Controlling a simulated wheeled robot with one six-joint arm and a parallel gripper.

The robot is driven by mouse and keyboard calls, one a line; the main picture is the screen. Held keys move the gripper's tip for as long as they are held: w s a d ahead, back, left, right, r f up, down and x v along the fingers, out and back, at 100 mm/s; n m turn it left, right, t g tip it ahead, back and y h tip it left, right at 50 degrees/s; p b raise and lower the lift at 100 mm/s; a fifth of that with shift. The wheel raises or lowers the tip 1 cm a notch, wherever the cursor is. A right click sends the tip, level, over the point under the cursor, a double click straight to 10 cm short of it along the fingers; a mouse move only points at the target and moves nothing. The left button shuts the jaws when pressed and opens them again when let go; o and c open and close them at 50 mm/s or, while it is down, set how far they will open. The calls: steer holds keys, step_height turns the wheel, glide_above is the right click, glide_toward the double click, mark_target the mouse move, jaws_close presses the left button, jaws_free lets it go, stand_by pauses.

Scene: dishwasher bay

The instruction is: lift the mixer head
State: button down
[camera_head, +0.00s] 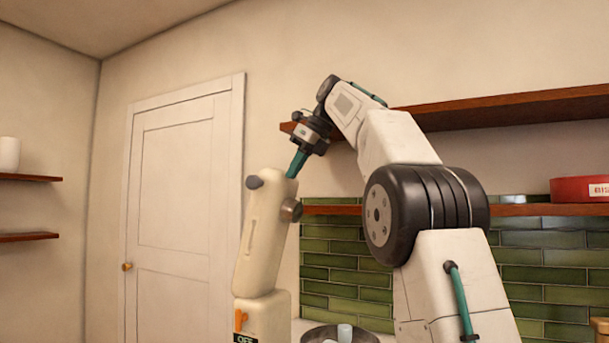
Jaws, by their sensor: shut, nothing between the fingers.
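The cream mixer's head (262,235) is tipped up steeply, standing nearly upright above its stand (264,318). An orange lever (240,320) and an "OFF" label are on the stand. My gripper (292,174) has teal fingers pointing down at the head's upper end. The fingers are shut with nothing between them. I cannot tell whether the fingertips touch the head or are just behind it. The mixer's lower part is cut off by the frame.
A metal bowl (322,335) with pale items sits right of the stand, partly cut off. Wooden shelves (500,110) run along the wall above green tiles (345,275). A red container (580,189) stands at right. A white door (185,190) is behind, left of the mixer.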

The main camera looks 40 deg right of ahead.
steer(key=shift+w+a+r, duration=0.1)
steer(key=shift+w, duration=0.05)
stand_by(0.4)
steer(key=s+d+r, duration=0.2)
steer(key=s+d, duration=0.1)
steer(key=s, duration=0.3)
steer(key=s+d+r, duration=0.2)
steer(key=s+d, duration=0.2)
steer(key=s, duration=0.3)
stand_by(0.7)
steer(key=shift+d, duration=0.1)
